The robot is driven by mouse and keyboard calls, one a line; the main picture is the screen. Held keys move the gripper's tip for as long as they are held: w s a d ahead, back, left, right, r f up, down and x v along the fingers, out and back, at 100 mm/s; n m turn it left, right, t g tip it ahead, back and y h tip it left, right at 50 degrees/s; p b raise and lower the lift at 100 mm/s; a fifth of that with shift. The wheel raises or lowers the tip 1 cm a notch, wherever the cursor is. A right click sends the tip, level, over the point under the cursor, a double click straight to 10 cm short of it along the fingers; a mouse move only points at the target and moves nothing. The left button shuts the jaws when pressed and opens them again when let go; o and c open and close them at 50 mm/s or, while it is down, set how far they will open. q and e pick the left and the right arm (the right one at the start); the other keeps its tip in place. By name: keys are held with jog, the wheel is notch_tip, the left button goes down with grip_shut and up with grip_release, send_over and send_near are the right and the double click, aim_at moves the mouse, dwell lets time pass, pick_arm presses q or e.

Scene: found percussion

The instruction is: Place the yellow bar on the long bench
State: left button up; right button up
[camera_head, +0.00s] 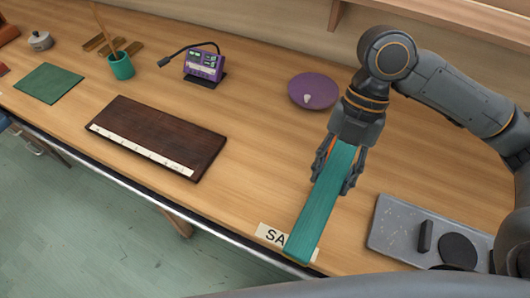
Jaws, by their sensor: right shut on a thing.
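My right gripper (340,172) is shut on a long teal bar (325,205), with one finger on each side of its far part. The bar slants down toward the bench's front edge. Its near end covers part of a white label (271,235) reading "SA"; I cannot tell if it touches the bench. A thin yellowish edge shows at that near end, but no clearly yellow bar is in view. The long bench (250,190) is light wood and runs across the picture. My left gripper is not in view.
A dark brown board (157,135) with a white strip lies left of centre. A purple device (204,65), a purple dish (313,91) and a teal cup (121,67) stand behind. A grey tray (395,224) lies at right. Bare bench separates the board from the teal bar.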

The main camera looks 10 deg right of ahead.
jog(key=shift+w+a, duration=0.1)
jog(key=shift+a, duration=0.1)
jog(key=w+a+f+p, duration=0.2)
jog(key=w+f, duration=0.1)
jog(key=w, duration=0.5)
send_over(289, 168)
jog(key=d, duration=0.1)
jog(key=shift+n, duration=0.3)
jog(key=f, duration=0.5)
jog(key=shift+w+d+f, duration=0.1)
jog(key=shift+w+f, duration=0.1)
jog(key=shift+w+f+p, duration=0.3)
jog(key=shift+w+f, duration=0.05)
jog(key=shift+f, duration=0.15)
notch_tip(289, 168, down, 3)
jog(key=shift+w+r+p, duration=0.1)
jog(key=shift+w+p, duration=0.05)
jog(key=shift+p, duration=0.5)
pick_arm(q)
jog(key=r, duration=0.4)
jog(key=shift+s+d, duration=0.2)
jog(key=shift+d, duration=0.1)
pick_arm(e)
jog(key=shift+f, duration=0.3)
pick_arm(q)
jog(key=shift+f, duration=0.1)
